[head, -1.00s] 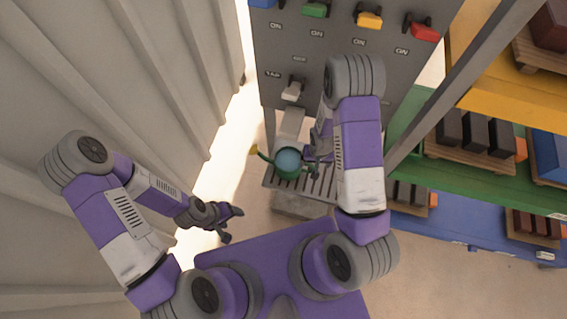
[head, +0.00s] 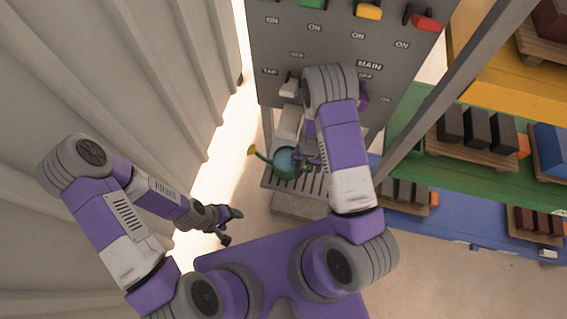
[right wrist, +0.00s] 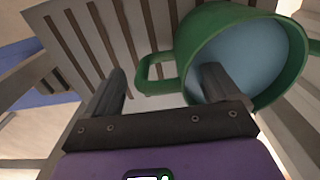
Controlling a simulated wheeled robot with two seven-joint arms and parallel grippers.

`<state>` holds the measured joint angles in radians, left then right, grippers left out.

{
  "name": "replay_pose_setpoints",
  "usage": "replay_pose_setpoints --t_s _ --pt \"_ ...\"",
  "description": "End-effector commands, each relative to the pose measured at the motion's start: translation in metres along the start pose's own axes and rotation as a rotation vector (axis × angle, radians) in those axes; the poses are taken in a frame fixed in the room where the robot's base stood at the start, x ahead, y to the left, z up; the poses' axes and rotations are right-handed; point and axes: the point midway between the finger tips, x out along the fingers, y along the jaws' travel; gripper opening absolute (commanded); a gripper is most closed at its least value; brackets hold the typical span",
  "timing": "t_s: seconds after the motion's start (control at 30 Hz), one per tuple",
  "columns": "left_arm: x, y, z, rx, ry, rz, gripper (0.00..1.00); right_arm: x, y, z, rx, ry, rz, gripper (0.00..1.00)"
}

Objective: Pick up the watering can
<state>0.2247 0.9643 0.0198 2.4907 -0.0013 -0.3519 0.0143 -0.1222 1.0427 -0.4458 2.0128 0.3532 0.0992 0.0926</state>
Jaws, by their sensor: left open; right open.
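The green watering can (head: 284,172) stands on a slatted grate under the tap, its yellow-tipped spout pointing left. It looks filled with pale blue water. In the right wrist view the can (right wrist: 240,50) is at the upper right, with its green handle (right wrist: 157,74) on the left side. My right gripper (head: 306,160) is open at the can's right side. In the right wrist view its fingers (right wrist: 160,88) stand apart with the handle between them, one finger overlapping the can's opening. Whether they touch the can, I cannot tell. My left gripper (head: 231,225) is open and empty, away from the can.
The grey panel (head: 330,60) with coloured levers and a tap lever (head: 289,88) rises behind the can. The slatted grate (head: 312,190) is under it. Shelves (head: 470,165) with blocks stand at the right. A corrugated wall (head: 120,60) is at the left.

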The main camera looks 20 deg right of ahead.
Motion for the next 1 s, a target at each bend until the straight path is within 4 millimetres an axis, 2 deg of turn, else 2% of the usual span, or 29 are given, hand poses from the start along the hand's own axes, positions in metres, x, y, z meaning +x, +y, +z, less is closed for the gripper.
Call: replay_pose_setpoints --t_s 0.03,0.13,0.37,0.47,0.9,0.97,1.0 --pt "0.005 -0.002 0.0 0.0 0.0 0.0 0.66 0.012 0.001 0.0 0.001 -0.001 0.001 0.89" --pt "0.009 -0.004 0.0 0.0 0.0 0.0 0.66 0.025 0.001 0.0 0.001 -0.001 0.001 0.89" --pt "0.009 -0.003 0.0 0.0 0.0 0.0 0.66 0.026 0.0 0.0 0.0 0.001 0.0 0.89" --pt "0.009 -0.003 0.0 0.0 0.0 0.0 0.66 0.026 0.0 0.0 0.0 0.001 0.0 0.77" --pt "0.009 -0.003 0.0 0.0 0.0 0.0 0.66 0.026 0.0 0.0 0.0 0.0 0.0 0.09" --pt "0.009 -0.003 0.0 0.0 0.0 0.0 0.66 0.026 0.0 0.0 0.0 0.0 0.0 0.0" --pt "0.009 -0.003 0.0 0.0 0.0 0.0 0.66 0.025 0.0 -0.001 0.0 0.002 -0.001 0.0"
